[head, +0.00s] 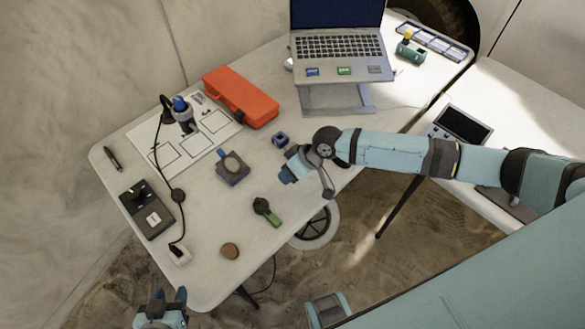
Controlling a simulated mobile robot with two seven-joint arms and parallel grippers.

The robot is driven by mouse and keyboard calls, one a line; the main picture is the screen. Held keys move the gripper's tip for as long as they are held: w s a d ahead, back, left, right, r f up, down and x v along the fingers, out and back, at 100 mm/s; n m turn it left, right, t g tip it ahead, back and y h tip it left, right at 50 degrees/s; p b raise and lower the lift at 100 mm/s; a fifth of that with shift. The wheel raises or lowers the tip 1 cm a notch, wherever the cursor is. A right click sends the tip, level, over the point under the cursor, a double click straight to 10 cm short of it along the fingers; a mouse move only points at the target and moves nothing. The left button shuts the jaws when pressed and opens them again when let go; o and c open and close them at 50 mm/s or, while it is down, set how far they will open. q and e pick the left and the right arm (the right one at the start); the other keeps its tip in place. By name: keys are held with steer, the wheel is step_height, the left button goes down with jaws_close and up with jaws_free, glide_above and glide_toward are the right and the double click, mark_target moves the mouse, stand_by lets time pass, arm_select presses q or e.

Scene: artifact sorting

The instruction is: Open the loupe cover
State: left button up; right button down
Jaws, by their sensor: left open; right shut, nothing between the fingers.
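A dark grey, squarish item with a round, lighter disc on top and a blue tab at its back edge (232,170) lies on the middle of the white table. It looks like the loupe, but it is too small to tell how its cover sits. My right gripper (289,174) is above the table to the right of it, apart from it, shut and empty. My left gripper (168,296) is open and empty, low in the picture off the table's front edge, far from the item.
A green-handled tool (267,211), brown disc (230,251) and small blue block (280,139) lie nearby. A black control box (148,210) and cable are left. An orange case (241,97), marked sheet (207,127) and laptop (338,47) stand behind.

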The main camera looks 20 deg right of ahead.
mark_target(262, 205)
steer(key=x, duration=0.4)
steer(key=shift+s+a+p, duration=0.2)
steer(key=shift+a, duration=0.4)
steer(key=shift+s+a+p, duration=0.2)
steer(key=shift+a, duration=0.4)
arm_select(q)
steer(key=shift+a+r, duration=0.2)
steer(key=shift+r, duration=0.2)
arm_select(e)
steer(key=shift+s+a, duration=0.3)
steer(key=shift+a, duration=0.45)
arm_select(q)
steer(key=shift+a, duration=0.1)
arm_select(e)
steer(key=shift+d, duration=0.1)
